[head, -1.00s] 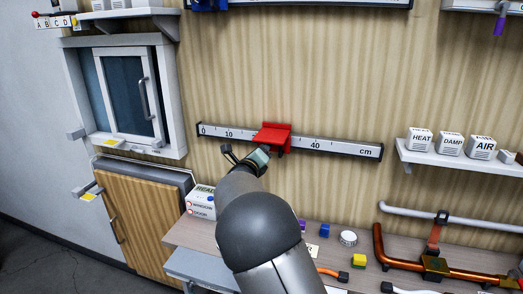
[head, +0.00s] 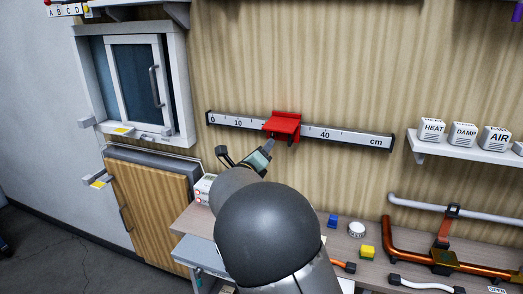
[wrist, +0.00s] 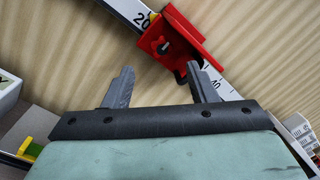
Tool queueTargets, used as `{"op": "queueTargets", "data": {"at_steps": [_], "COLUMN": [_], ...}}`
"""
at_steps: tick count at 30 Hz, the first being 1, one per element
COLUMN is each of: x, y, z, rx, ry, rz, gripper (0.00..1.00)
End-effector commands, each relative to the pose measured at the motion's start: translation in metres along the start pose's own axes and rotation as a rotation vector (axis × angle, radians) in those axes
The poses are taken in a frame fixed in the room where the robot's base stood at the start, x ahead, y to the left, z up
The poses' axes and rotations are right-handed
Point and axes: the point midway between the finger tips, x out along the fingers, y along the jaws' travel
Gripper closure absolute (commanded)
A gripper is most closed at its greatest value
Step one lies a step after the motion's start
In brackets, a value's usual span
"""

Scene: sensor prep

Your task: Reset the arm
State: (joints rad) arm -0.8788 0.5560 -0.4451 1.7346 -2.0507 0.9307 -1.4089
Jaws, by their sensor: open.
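My gripper (wrist: 160,88) is open and empty in the wrist view, its two grey fingers spread wide apart. In the head view its end shows beyond my arm, just below and left of the red slider (head: 283,125). The red slider sits on the white ruler rail (head: 350,136) on the wall, between the 10 and 40 marks. In the wrist view the slider (wrist: 172,42) is close to the fingers, beyond the right fingertip; I cannot tell whether they touch. My arm hides part of the bench below.
The wooden bench (head: 190,222) holds a yellow block (head: 368,252), a blue block (head: 332,221) and a round white dial (head: 356,229). Copper pipes (head: 400,245) run at the right. A shelf (head: 470,150) carries labelled white blocks. A window (head: 137,84) and a wooden cabinet door (head: 150,212) stand left.

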Motion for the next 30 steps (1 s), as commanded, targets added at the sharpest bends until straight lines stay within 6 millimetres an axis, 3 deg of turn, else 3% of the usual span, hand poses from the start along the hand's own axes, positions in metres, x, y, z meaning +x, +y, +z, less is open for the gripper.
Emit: {"op": "queueTargets", "data": {"at_steps": [5, 8, 11, 14, 17, 18, 22, 24, 27, 30], "x": [0.002, 0.005, 0.003, -0.015, -0.051, -0.07, -0.149, -0.199, -0.262, -0.309], "y": [-0.006, -0.027, -0.063, -0.103, -0.136, -0.146, -0.17, -0.174, -0.171, -0.162], "z": [-0.006, -0.032, -0.082, -0.145, -0.205, -0.228, -0.285, -0.305, -0.318, -0.319], "rx": [0.025, 0.134, 0.352, 0.651, 0.975, 1.108, 1.554, 1.789, 2.066, 2.247], "ry": [0.022, 0.111, 0.279, 0.49, 0.703, 0.786, 1.04, 1.158, 1.275, 1.334], "rz": [-0.005, -0.029, -0.086, -0.194, -0.353, -0.433, -0.772, -1.01, -1.376, -1.714], "gripper": [0.48, 0.48, 0.48, 0.48, 0.48, 0.48, 0.48, 0.48, 0.48, 0.48]}}
